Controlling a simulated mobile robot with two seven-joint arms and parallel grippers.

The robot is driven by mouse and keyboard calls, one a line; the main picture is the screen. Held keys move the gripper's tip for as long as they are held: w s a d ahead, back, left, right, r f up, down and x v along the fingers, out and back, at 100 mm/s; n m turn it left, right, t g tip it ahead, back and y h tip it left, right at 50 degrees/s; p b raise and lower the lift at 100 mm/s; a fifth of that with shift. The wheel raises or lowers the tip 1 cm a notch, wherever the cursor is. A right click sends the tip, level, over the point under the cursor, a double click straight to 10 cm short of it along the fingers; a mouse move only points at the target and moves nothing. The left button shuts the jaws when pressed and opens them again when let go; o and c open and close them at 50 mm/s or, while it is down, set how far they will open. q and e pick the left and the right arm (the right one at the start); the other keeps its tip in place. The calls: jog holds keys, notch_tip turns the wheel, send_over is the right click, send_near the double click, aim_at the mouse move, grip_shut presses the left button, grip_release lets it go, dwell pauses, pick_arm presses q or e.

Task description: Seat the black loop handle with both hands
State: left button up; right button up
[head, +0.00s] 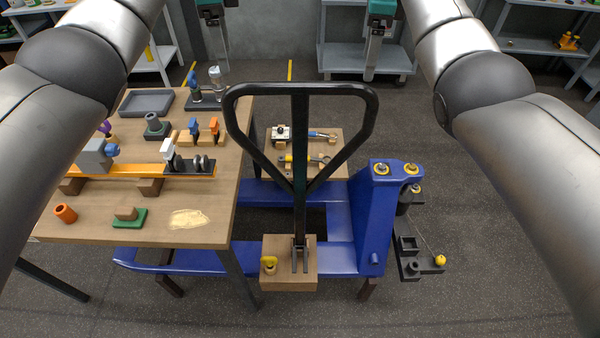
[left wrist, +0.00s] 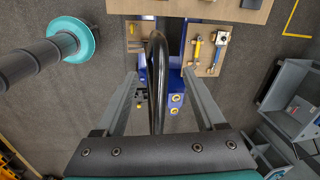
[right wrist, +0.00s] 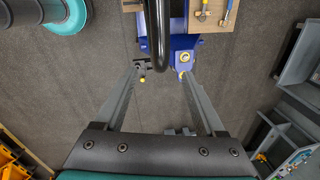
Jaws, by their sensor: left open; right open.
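The black loop handle (head: 300,190) stands upright in the head view, its foot in a fork-shaped fitting at a wooden block (head: 278,284). Its wide loop is at the top. The blue pallet truck (head: 372,235) has an upright body at right with yellow-ringed sockets (head: 381,169) on top. My left gripper (head: 219,70) is open and empty, beyond the loop's left side; in the left wrist view the handle's black tube (left wrist: 157,85) shows between its fingers. My right gripper (head: 371,75) is open and empty, beyond the loop's right side; the tube (right wrist: 158,35) shows ahead of its fingers.
A wooden table (head: 100,228) at left holds a grey tray (head: 146,103), an orange bar and small fittings. A small board (head: 335,165) with tools lies behind the handle. A yellow knob (head: 269,262) stands on the block.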

aim_at(234, 96)
pick_arm(q)
jog(key=f, duration=0.4)
jog(key=w+f, duration=0.1)
jog(key=f, duration=0.7)
jog(key=shift+w+a, duration=0.1)
jog(key=shift+w, duration=0.3)
pick_arm(e)
jog(key=f, duration=0.4)
jog(key=w+f, duration=0.1)
jog(key=f, duration=0.7)
jog(key=shift+w+d, duration=0.15)
jog(key=shift+w, duration=0.25)
pick_arm(q)
jog(key=shift+r, duration=0.1)
grip_shut()
pick_arm(e)
jog(key=shift+r, duration=0.1)
grip_shut()
